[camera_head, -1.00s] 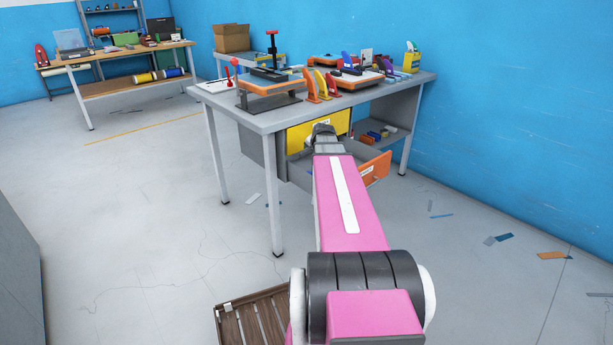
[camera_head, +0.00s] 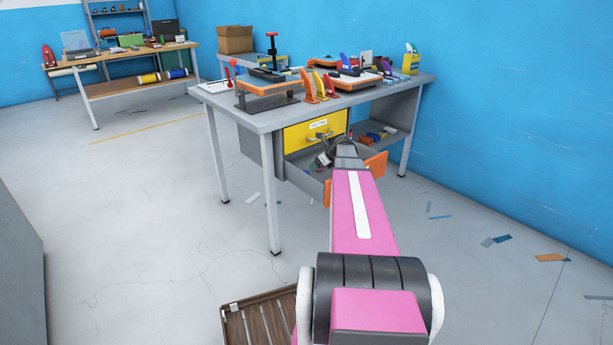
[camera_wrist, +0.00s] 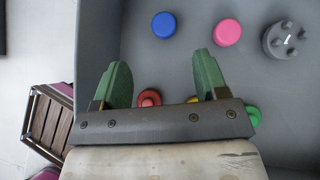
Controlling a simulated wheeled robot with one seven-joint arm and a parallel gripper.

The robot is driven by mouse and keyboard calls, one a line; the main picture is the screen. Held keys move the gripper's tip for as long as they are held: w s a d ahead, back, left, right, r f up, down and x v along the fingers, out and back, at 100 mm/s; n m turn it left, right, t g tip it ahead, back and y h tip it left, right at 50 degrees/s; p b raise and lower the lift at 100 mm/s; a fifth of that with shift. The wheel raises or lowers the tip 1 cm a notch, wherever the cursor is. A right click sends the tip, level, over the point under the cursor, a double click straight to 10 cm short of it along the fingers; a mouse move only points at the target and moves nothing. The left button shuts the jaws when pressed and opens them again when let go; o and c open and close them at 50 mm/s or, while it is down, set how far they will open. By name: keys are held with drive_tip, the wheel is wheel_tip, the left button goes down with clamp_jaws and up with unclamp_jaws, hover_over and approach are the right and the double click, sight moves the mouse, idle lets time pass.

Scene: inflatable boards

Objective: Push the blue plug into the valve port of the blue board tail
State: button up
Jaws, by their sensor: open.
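The blue plug (camera_wrist: 163,25) is a round disc on the grey drawer floor in the wrist view, ahead of my gripper's fingertips and between their lines. My gripper (camera_wrist: 160,62) has two green fingers spread wide with nothing between them. In the head view my arm reaches to the open lower drawer (camera_head: 376,164), and its end is largely hidden there.
The drawer also holds a pink plug (camera_wrist: 227,32), a grey knobbed disc (camera_wrist: 284,40), a red plug (camera_wrist: 149,97) and a green plug (camera_wrist: 253,116). The drawer wall (camera_wrist: 97,40) is close on the left. A yellow drawer (camera_head: 300,136) is shut above. A slatted wooden crate (camera_head: 262,322) is on the floor.

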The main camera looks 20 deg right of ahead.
drive_tip(key=x, duration=1)
drive_tip(key=shift+d+f, duration=0.15)
drive_tip(key=shift+d, duration=0.15)
drive_tip(key=shift+c, duration=0.3)
drive_tip(key=c, duration=0.9)
